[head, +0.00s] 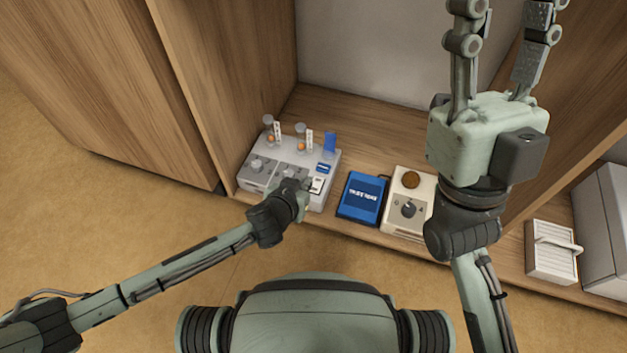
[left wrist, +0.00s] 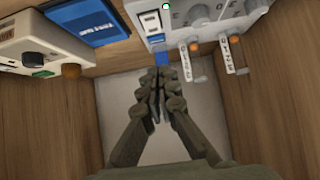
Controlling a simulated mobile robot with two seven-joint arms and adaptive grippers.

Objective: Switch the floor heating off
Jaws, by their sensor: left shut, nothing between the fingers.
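A grey control panel (head: 317,201) stands on the low shelf, with dial knobs (head: 257,164), two upright orange-marked fittings (head: 301,138) and a white switch plate (head: 317,184) at its right end. The panel also shows at the top of the left wrist view (left wrist: 178,17). Its labels are too small to read, so I cannot tell which control is the floor heating. My left gripper (head: 303,186) is shut and empty, at the panel's right end close to the switch plate; contact is unclear. Its closed fingers (left wrist: 160,78) show below the panel. My right gripper (head: 500,20) is raised, fingers apart.
A blue box (head: 362,197) and a cream unit (head: 402,224) with a black knob and brown button stand right of the panel. A white slatted box (head: 551,252) is farther right. Wooden side walls (head: 225,80) bound the shelf.

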